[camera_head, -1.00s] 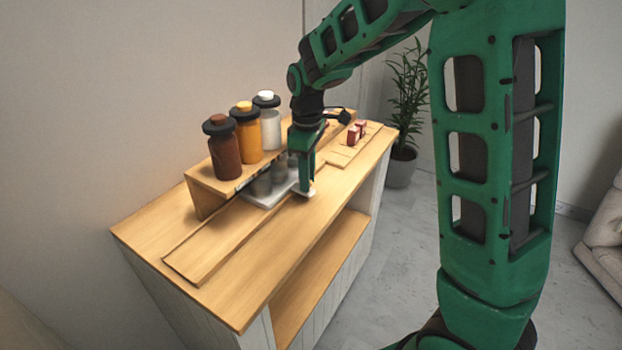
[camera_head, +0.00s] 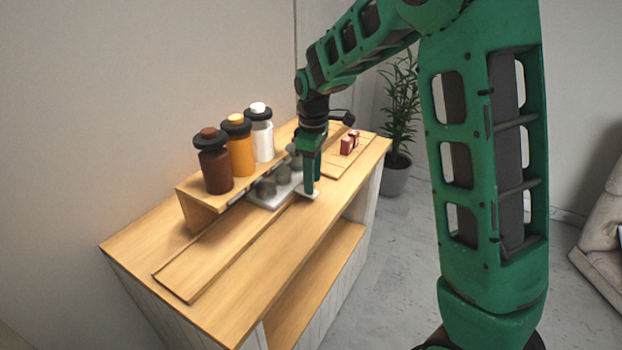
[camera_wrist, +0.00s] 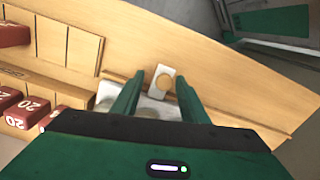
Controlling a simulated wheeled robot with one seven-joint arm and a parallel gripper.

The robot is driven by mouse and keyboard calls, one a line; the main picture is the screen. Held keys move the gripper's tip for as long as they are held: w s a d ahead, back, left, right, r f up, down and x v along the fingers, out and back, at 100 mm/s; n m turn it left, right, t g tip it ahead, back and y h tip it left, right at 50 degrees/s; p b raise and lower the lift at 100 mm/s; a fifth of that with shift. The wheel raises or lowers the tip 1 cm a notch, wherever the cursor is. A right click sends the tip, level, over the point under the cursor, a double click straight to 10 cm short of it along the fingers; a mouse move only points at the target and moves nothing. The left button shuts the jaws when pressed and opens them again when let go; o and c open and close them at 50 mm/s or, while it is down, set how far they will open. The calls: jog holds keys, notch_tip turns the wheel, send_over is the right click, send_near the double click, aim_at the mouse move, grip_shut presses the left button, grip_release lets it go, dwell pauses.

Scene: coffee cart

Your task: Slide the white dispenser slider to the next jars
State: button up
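The white dispenser slider (camera_head: 258,204) is a flat tray holding several grey cups (camera_head: 266,187), in front of the raised wooden shelf. My gripper (camera_head: 311,188) points down at this tab. Three jars stand on the shelf: brown (camera_head: 215,168), orange (camera_head: 241,152) and white (camera_head: 262,138).
Small red boxes (camera_head: 347,145) sit on the wooden board at the cart's far right; they also show at the left in the wrist view (camera_wrist: 14,34). The board left of the slider (camera_head: 205,258) is clear. A potted plant (camera_head: 398,120) stands behind the cart.

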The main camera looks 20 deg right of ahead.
notch_tip(320, 180, up, 11)
dwell(0.6)
jog(key=shift+f, duration=0.15)
jog(key=s+d+m, duration=0.9)
jog(key=s+d, duration=0.5)
jog(key=s, duration=0.4)
jog(key=s+d+f+m, duration=0.1)
jog(key=s+f+m, duration=0.2)
jog(key=s, duration=0.6)
jog(key=s+d+f+m, duration=0.2)
jog(key=s+m, duration=0.3)
jog(key=s, duration=0.4)
jog(key=shift+f, duration=0.5)
